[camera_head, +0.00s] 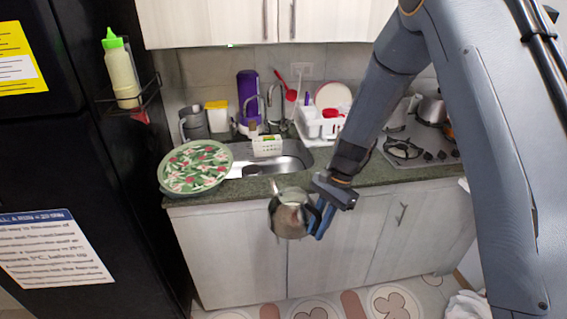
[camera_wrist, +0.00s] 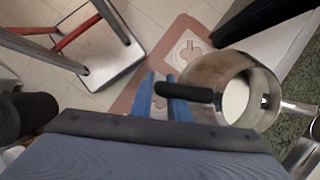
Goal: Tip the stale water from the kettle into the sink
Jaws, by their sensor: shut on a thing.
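The kettle (camera_head: 289,220) is a small steel pot with a dark side handle. It hangs in front of the counter's front edge, before the cabinet doors, and looks roughly upright. My gripper (camera_head: 322,220) is at its right, shut on the handle. In the wrist view, the blue fingers of my gripper (camera_wrist: 166,98) are at the black handle, and the open-topped kettle (camera_wrist: 205,70) shows a pale round patch inside; I cannot tell if it is water. The steel sink (camera_head: 291,161) is set in the counter behind the kettle, partly covered by the round patterned tray.
The patterned tray (camera_head: 195,168) lies over the sink's left side. A white basket (camera_head: 267,148), the faucet (camera_head: 270,95) and a dish rack (camera_head: 318,125) stand behind. The stove (camera_head: 425,148) is at right, the black fridge (camera_head: 75,150) at left. A red-legged stool (camera_wrist: 108,70) shows in the wrist view.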

